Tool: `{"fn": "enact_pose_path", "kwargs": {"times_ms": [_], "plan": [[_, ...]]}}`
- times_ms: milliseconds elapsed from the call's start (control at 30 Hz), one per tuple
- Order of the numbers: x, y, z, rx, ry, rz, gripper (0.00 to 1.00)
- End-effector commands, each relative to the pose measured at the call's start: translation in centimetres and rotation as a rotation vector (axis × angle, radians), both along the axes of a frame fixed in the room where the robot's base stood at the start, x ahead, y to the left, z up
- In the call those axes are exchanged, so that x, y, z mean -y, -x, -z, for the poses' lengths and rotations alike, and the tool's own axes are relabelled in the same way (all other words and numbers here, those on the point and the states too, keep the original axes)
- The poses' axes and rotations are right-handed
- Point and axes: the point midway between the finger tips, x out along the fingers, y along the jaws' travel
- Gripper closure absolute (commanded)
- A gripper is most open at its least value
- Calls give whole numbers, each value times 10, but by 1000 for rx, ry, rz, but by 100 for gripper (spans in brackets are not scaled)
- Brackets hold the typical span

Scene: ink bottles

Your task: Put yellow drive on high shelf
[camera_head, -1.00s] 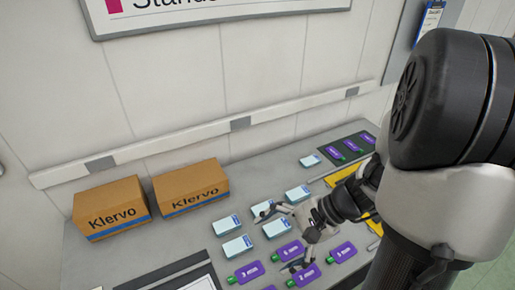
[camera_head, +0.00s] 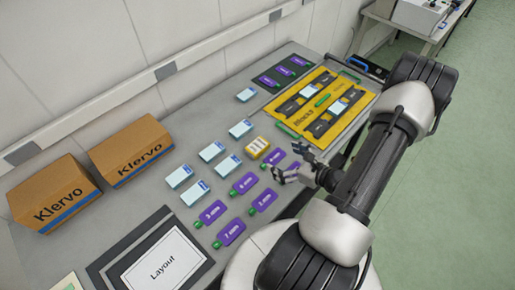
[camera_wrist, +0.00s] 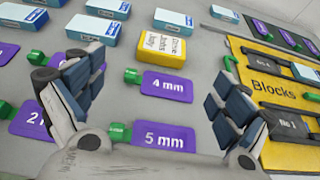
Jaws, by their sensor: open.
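The yellow drive (camera_head: 257,147) is a small yellow box with a pale printed label. It lies on the grey table at the end of the white-and-blue boxes, and shows in the wrist view (camera_wrist: 161,46) at upper middle. My gripper (camera_head: 287,162) is open and empty, to the lower right of the drive and apart from it in the head view. In the wrist view its fingers (camera_wrist: 150,88) are spread wide, with the purple 4 mm tag (camera_wrist: 168,82) between them and the drive beyond. I see no high shelf in these views.
White-and-blue boxes (camera_head: 212,151) and purple tags (camera_head: 244,183) lie around the drive. A yellow Blocks board (camera_head: 330,84) is at the right. Two Klervo cartons (camera_head: 131,151) stand along the wall, and a Layout sheet (camera_head: 163,258) lies in front.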

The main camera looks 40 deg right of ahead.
Motion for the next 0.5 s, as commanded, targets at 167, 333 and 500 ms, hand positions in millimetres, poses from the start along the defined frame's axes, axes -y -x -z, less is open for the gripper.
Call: {"fn": "enact_pose_path", "kwargs": {"times_ms": [167, 333, 500], "plan": [[-5, -38, 18, 0, 0, -8, 6], [-5, -61, 26, 0, 0, -4, 6], [-5, -70, 29, 0, 1, -2, 6]]}}
